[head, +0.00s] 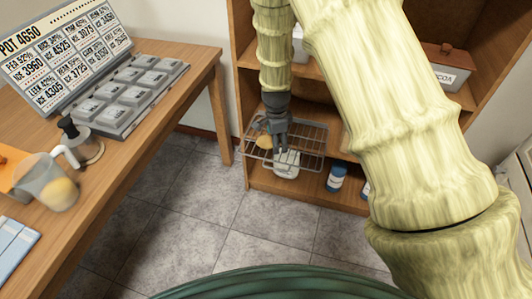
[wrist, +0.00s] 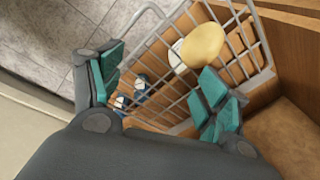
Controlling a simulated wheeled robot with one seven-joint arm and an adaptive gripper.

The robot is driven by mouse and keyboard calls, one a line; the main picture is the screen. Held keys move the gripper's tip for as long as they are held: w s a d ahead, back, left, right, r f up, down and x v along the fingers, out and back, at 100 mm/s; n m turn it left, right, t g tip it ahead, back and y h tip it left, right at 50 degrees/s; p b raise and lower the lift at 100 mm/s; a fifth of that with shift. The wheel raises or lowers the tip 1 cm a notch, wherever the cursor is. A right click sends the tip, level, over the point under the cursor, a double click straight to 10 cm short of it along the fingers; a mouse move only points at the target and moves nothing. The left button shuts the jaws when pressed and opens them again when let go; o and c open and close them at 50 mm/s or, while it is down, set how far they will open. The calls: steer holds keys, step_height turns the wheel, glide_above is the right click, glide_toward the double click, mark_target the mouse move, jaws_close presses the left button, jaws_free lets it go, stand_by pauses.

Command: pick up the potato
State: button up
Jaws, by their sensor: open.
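The potato (wrist: 202,45) is a smooth yellow-tan lump at a wire rack (wrist: 262,52) in the wrist view. In the head view the potato (head: 265,142) shows at the left of the wire rack (head: 316,140), just left of my gripper (head: 284,143). My gripper (wrist: 160,88) is open, its teal pads wide apart with nothing between them but the rack's wires and the space below. The potato lies beyond the right finger's tip, outside the jaws, with a visible gap.
A wooden shelf unit (head: 258,179) surrounds the rack. A white item (head: 287,168) and a blue-and-white can (head: 336,178) stand low down. A table at left bears a clear jug (head: 37,180) with something yellow in it. The tiled floor (head: 200,235) between is clear.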

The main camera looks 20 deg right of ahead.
mark_target(267, 139)
steer(key=w+a+r+m+b, duration=0.1)
steer(key=w+r+m+b, duration=0.15)
steer(key=w, duration=0.25)
steer(key=f, duration=0.5)
steer(key=shift+w+a+b, duration=0.1)
steer(key=shift+w+b, duration=0.25)
steer(key=shift+w+a+f+b, duration=0.1)
steer(key=shift+w+f+b, duration=0.15)
steer(key=shift+f, duration=0.65)
steer(key=shift+w+f+b, duration=0.1)
steer(key=shift+w+f, duration=0.15)
steer(key=shift+f, duration=0.7)
steer(key=shift+w+a+f+b, duration=0.1)
steer(key=shift+w+f+b, duration=0.15)
steer(key=shift+f, duration=0.65)
steer(key=c, duration=1.2)
